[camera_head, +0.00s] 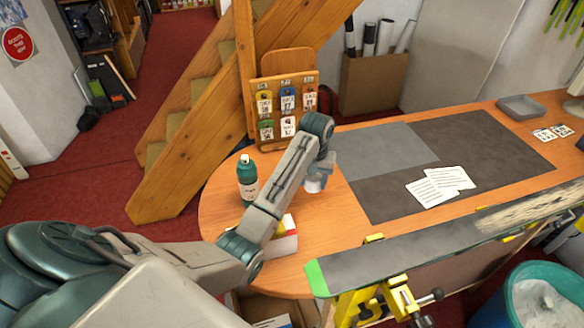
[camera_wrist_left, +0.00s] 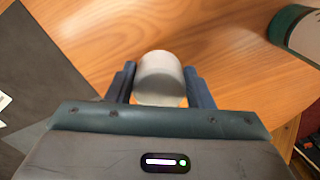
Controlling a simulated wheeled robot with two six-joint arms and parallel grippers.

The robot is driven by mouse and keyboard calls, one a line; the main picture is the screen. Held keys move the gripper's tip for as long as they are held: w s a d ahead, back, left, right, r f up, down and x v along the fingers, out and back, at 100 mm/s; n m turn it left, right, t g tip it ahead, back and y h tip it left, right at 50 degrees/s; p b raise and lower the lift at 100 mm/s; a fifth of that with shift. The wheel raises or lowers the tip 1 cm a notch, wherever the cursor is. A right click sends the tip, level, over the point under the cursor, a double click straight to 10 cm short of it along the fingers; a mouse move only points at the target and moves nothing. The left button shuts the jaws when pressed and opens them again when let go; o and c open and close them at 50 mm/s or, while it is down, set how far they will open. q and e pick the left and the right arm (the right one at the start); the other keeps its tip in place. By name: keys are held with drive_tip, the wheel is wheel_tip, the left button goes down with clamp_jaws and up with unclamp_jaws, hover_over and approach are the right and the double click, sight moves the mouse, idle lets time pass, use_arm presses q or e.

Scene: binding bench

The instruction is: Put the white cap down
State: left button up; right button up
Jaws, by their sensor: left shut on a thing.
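The white cap (camera_wrist_left: 160,75) is a small pale cylinder between the two dark fingers of my left gripper (camera_wrist_left: 160,88) in the left wrist view. The fingers are shut on it, over bare wood. In the head view the cap (camera_head: 313,185) shows just below my left gripper (camera_head: 318,178), near the left edge of the dark mat. I cannot tell whether the cap touches the table. My right gripper is in neither view.
A green bottle (camera_head: 247,178) stands left of my left arm; it shows partly in the left wrist view (camera_wrist_left: 300,35). A white box (camera_head: 284,240) is partly behind my arm. Papers (camera_head: 440,186) lie on the dark mat (camera_head: 480,145). A tag rack (camera_head: 286,108) stands behind.

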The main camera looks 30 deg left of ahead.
use_arm(q)
drive_tip(key=w+a, duration=0.1)
drive_tip(key=a, duration=0.3)
drive_tip(key=w+a, duration=0.2)
drive_tip(key=a, duration=0.1)
drive_tip(key=w+a+f, duration=0.1)
drive_tip(key=w+a, duration=0.1)
drive_tip(key=a, duration=0.2)
drive_tip(key=shift+w+a+f, duration=0.1)
drive_tip(key=shift+w+a, duration=0.05)
drive_tip(key=shift+a, duration=0.2)
wheel_tip(320, 180, down, 3)
drive_tip(key=shift+a+f, duration=0.1)
drive_tip(key=shift+f, duration=0.1)
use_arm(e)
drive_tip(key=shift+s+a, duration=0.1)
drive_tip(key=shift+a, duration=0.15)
use_arm(q)
drive_tip(key=shift+f, duration=0.2)
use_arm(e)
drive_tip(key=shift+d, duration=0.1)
use_arm(q)
drive_tip(key=o, duration=0.9)
drive_tip(key=shift+o, duration=0.2)
